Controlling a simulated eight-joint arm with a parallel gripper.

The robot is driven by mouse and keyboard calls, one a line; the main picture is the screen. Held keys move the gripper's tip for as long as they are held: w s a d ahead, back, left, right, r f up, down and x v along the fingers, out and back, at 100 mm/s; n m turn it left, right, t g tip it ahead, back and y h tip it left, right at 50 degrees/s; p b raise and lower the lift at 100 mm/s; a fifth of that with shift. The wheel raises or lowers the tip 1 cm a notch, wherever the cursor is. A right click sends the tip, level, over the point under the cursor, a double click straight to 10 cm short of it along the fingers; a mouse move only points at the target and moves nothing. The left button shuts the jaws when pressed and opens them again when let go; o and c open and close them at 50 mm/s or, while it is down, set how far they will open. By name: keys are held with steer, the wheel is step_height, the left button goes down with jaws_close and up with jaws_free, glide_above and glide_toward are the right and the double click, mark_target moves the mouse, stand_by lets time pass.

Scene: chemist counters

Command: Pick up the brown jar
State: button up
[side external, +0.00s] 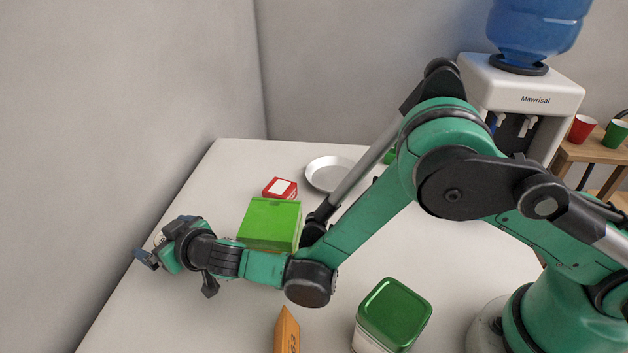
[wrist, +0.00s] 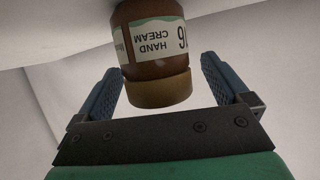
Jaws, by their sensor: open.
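The brown jar (wrist: 150,70) has a white "HAND CREAM" label and a tan lid. It appears upside down in the wrist view, at the top middle, with its far end cut off by the frame. My gripper (wrist: 160,78) is open, with one blue finger on each side of the lid end. Gaps show between the lid and both fingers. In the side view, my gripper (side external: 150,257) is at the table's left edge, low by the wall. The jar cannot be made out clearly there, as my gripper covers that spot.
A green box (side external: 268,222) stands close right of my wrist, with a red box (side external: 280,188) and a white plate (side external: 330,175) behind it. The wall (side external: 130,120) is close on the left.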

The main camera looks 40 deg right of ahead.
steer(key=shift+w+a+f, duration=0.1)
steer(key=shift+w+f, duration=0.05)
steer(key=shift+w, duration=0.2)
steer(key=c, duration=1.4)
